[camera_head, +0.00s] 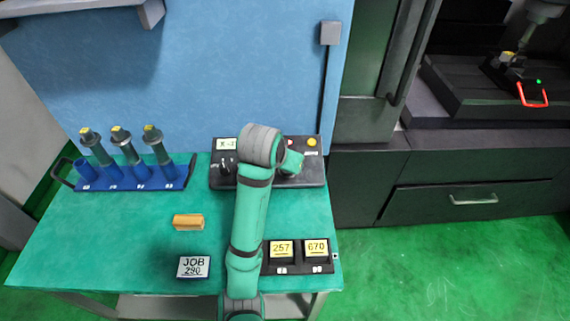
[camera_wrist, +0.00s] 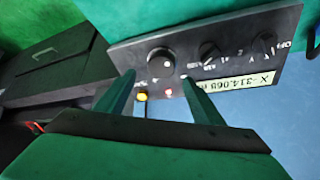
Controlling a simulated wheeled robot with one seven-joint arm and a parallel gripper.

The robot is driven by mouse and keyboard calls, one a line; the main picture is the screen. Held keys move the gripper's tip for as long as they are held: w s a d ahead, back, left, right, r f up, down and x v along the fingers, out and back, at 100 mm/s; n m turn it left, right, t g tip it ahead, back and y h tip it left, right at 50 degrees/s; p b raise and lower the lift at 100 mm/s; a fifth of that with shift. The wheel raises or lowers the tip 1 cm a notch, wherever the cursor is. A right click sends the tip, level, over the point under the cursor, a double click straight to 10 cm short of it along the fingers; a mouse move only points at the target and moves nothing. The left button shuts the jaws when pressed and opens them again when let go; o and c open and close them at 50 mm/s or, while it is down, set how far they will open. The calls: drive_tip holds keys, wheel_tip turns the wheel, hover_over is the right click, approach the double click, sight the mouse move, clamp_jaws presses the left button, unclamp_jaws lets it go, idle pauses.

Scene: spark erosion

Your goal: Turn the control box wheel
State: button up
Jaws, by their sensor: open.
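The control box (camera_head: 313,178) is a dark panel at the back right of the green table. It also shows in the wrist view (camera_wrist: 132,52), upside down. Its wheel (camera_wrist: 160,61) is a round black knob with a small light spot; in the head view my arm hides it. My gripper (camera_wrist: 157,78) is open, its two fingers pointing at the panel on either side of the wheel's near edge. I cannot tell whether they touch the wheel. In the head view my gripper (camera_head: 291,163) is over the right part of the box, partly hidden by the arm.
Two smaller knobs (camera_wrist: 210,52) and (camera_wrist: 264,46), a lit display (camera_wrist: 236,86), a yellow button (camera_wrist: 142,97) and a red one (camera_wrist: 168,92) are near the wheel.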

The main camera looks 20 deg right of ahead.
drive_tip(key=shift+v, duration=2.05)
drive_tip(key=shift+d, duration=0.1)
